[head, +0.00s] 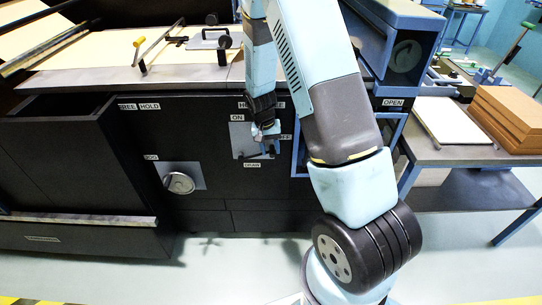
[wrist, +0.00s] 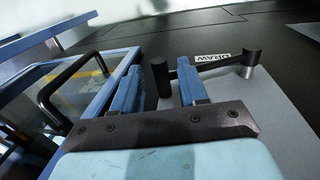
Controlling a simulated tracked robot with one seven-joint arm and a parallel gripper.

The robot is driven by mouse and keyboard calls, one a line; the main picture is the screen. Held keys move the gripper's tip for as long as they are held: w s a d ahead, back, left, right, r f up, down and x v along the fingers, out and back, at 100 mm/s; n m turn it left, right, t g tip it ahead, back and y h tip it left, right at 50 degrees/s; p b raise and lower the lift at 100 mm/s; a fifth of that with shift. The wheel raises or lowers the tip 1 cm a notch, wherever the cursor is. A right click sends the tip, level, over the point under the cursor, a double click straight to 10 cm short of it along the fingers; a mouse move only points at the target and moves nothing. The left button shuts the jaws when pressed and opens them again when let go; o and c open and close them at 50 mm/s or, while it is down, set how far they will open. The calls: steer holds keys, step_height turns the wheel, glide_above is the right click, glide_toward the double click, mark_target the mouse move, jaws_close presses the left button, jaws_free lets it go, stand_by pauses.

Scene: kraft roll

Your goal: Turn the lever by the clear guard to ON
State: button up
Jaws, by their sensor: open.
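The black lever (wrist: 210,67) sits on a grey plate (head: 239,140) on the dark machine front. In the head view its arm points right, toward the OFF label (head: 286,136). The ON label (head: 236,117) is at the plate's upper left, and the DRAW label (head: 252,165) is below. My gripper (head: 268,138) is open at the plate's right side. In the wrist view its two blue fingers stand either side of the lever's upright grip (wrist: 160,82); I cannot tell whether they touch it. The clear guard (wrist: 93,75), blue-framed with a black handle, is close beside the left finger.
A round knob (head: 179,183) on a second plate is at the lower left. A dark open bin (head: 60,110) juts out at the left. A side table (head: 450,150) with brown boards (head: 508,115) stands at the right. The floor in front is clear.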

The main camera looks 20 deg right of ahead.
mark_target(271, 153)
steer(key=shift+s+d+f, duration=0.1)
steer(key=shift+d+f, duration=0.05)
steer(key=shift+f, duration=0.8)
steer(key=shift+d+f, duration=0.15)
steer(key=shift+f, duration=0.8)
jaws_close()
steer(key=shift+a, duration=0.1)
